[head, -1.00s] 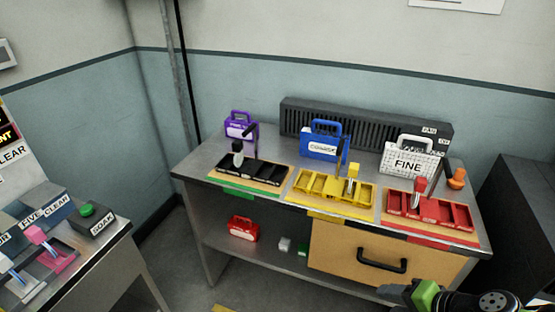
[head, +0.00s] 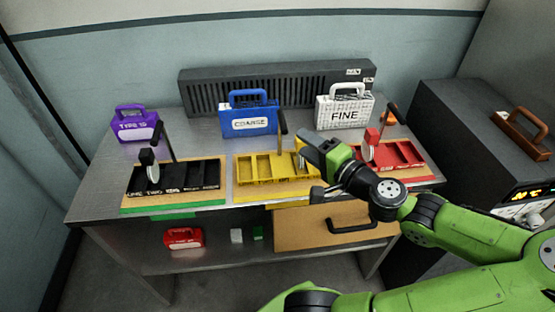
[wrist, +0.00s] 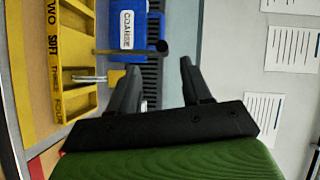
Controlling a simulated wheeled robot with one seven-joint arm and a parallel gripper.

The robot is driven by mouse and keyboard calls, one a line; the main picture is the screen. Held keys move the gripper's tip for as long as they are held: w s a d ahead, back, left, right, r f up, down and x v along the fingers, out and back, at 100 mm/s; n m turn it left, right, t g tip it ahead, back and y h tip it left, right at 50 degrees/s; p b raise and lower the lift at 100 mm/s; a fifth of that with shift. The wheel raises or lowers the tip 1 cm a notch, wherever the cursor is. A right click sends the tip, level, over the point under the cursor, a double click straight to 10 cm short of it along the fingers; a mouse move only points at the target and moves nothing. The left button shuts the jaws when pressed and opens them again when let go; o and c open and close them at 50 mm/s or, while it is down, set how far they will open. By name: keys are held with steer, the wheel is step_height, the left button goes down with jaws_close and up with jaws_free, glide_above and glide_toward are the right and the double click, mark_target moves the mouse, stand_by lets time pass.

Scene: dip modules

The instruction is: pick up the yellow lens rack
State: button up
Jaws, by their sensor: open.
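The yellow lens rack (head: 262,190) stands in the middle of the metal bench, a tray with several compartments. In the wrist view the rack (wrist: 57,75) lies at left, turned on its side, with lettering including "TWO", "SOFT" and "FOUR" on its front. My gripper (head: 312,143) is above the rack's right part and hides some of it in the head view. In the wrist view my gripper (wrist: 160,72) has its two dark fingers apart with nothing between them. A pale metal rod at the rack (wrist: 98,77) shows left of the fingers.
A black rack (head: 150,198) stands left and a red rack (head: 412,170) right. An upright dark lever (head: 282,135) rises behind the yellow rack. Behind stand purple (head: 137,126), blue (head: 262,122) and white (head: 345,108) cases. A dark cabinet (head: 455,125) stands right.

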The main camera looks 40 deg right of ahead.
mark_target(283, 123)
steer(key=w+p, duration=0.1)
steer(key=w, duration=0.2)
steer(key=w+p, duration=0.1)
steer(key=w, duration=0.2)
steer(key=w+d+p, duration=0.1)
steer(key=w+p, duration=0.1)
steer(key=w, duration=0.2)
steer(key=shift+d+f, duration=0.1)
steer(key=shift+f, duration=0.2)
steer(key=shift+s, duration=0.2)
steer(key=shift+c, duration=0.5)
jaws_close()
